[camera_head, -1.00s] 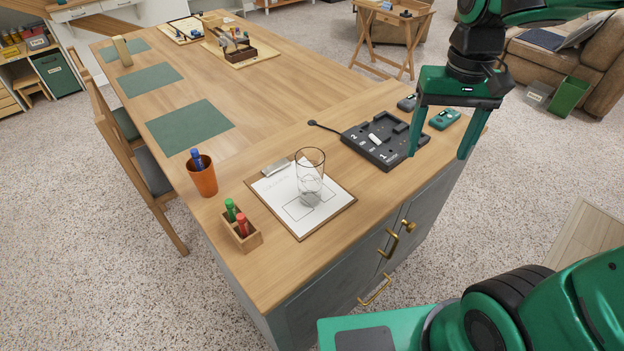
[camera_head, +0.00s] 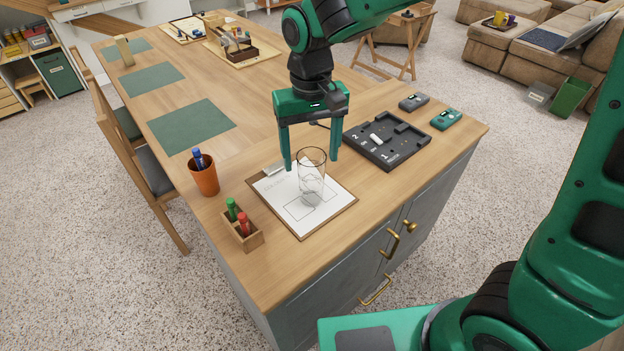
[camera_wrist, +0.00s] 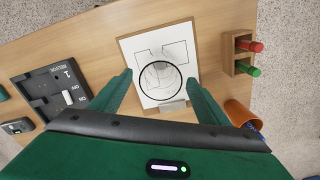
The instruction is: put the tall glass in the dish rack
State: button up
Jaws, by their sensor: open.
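The tall clear glass (camera_head: 312,185) stands upright on a paper sheet on the clipboard (camera_head: 335,206) near the table's front corner. My gripper (camera_head: 311,164) is open and empty, pointing down, with its fingers above or just behind the glass. In the wrist view the glass (camera_wrist: 160,80) shows as a round rim between my two fingertips (camera_wrist: 159,74), seen from above. I cannot tell whether the fingers reach below the rim; no contact shows. I cannot clearly make out a dish rack in these frames.
An orange cup with a blue marker (camera_head: 203,178) and a wooden box of markers (camera_head: 242,228) stand left of the clipboard. A dark charging tray (camera_head: 388,140) lies to the right. A board with a dark wooden holder (camera_head: 237,52) is at the far end. Green mats line the left side.

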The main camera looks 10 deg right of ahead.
jog(key=shift+s+f, duration=0.1)
jog(key=shift+f, duration=2.6)
jog(key=c, duration=1.4)
jog(key=shift+c, duration=0.2)
jog(key=shift+r, duration=0.15)
